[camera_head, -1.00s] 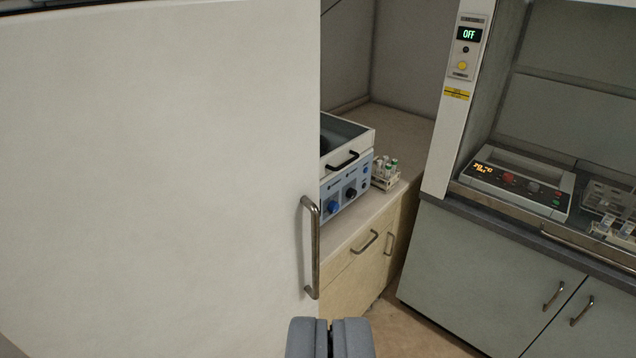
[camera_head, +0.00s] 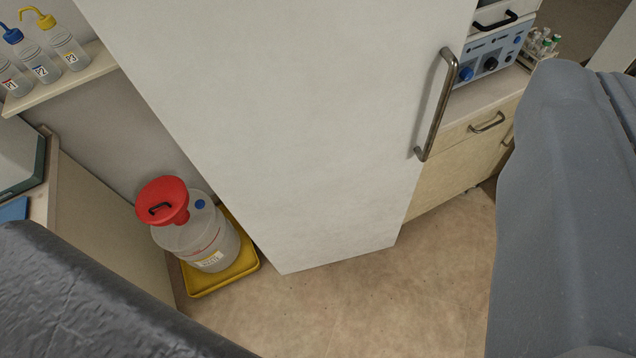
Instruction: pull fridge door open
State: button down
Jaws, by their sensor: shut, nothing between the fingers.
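The fridge door (camera_head: 270,120) is a tall plain white panel in the middle of the head camera view, and it looks shut. Its metal bar handle (camera_head: 437,105) runs upright along the door's right edge, with nothing around it. My gripper (camera_head: 598,75) is the large grey shape at the right edge, close to the camera. Its fingers are together and empty. It shows to the right of the handle, apart from it in the picture. Part of the gripper is cut off by the frame.
A clear carboy with a red funnel (camera_head: 163,200) stands in a yellow tray (camera_head: 190,288) left of the fridge. Wash bottles (camera_head: 68,48) sit on a shelf (camera_head: 60,85). A wooden cabinet (camera_head: 440,180) stands right of the fridge. The floor (camera_head: 390,300) in front is clear.

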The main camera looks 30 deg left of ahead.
aim_at(315, 125)
jog(key=z, duration=2.2)
jog(key=k, duration=0.65)
jog(key=u, duration=1.5)
jog(key=i, duration=0.95)
jog(key=u, duration=0.05)
